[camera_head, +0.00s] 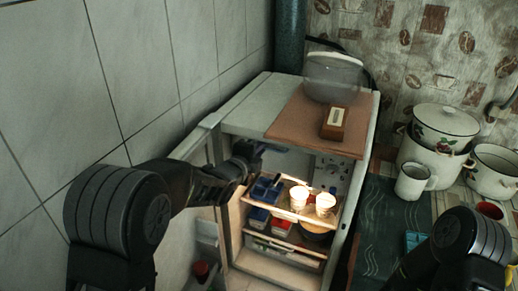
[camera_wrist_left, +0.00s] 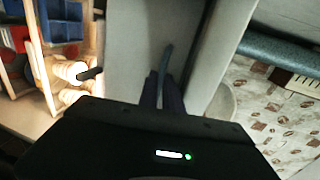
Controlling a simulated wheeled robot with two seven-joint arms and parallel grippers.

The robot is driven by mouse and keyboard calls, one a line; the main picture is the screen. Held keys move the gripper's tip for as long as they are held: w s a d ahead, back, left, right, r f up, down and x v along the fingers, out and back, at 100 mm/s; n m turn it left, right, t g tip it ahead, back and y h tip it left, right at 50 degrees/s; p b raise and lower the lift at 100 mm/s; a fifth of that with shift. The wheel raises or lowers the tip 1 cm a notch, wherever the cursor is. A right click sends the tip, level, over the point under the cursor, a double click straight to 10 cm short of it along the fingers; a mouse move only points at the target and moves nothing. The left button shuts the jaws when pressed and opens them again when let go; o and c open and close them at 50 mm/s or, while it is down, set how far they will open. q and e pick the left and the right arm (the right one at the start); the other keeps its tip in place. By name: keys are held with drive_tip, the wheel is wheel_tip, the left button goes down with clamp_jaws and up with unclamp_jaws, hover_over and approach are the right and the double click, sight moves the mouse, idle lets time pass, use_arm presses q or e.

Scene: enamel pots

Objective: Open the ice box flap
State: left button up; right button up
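The small fridge (camera_head: 243,122) stands against the tiled wall with its door (camera_head: 205,160) swung open to the left. My left gripper (camera_head: 250,154) reaches in at the upper left of the opening, just under the fridge top. In the left wrist view, its dark fingers (camera_wrist_left: 163,90) are close together beside a pale panel (camera_wrist_left: 135,45), which may be the ice box flap. A thin bluish strip (camera_wrist_left: 167,58) runs up from the fingertips. Contact and the gap between the fingers are unclear. In the head view my arm and gripper hide much of the ice box area.
Two lit white cups (camera_head: 325,204) and blue containers (camera_head: 264,190) stand on the shelf below the gripper. A glass bowl (camera_head: 333,76) and a small wooden box (camera_head: 335,123) sit on the fridge top. Enamel pots (camera_head: 430,160) and a mug (camera_head: 411,182) stand at right.

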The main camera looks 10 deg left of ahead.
use_arm(q)
clamp_jaws()
idle(1.2)
drive_tip(key=s+a+f+t+h+b, duration=0.1)
drive_tip(key=s+f+t+b, duration=0.4)
drive_tip(key=b, duration=2.5)
drive_tip(key=shift+a+t+h, duration=0.35)
drive_tip(key=shift+t+h, duration=0.25)
drive_tip(key=shift+t, duration=0.3)
drive_tip(key=shift+o, duration=1.3)
unclamp_jaws()
drive_tip(key=shift+s+f, duration=0.1)
drive_tip(key=shift+s, duration=0.05)
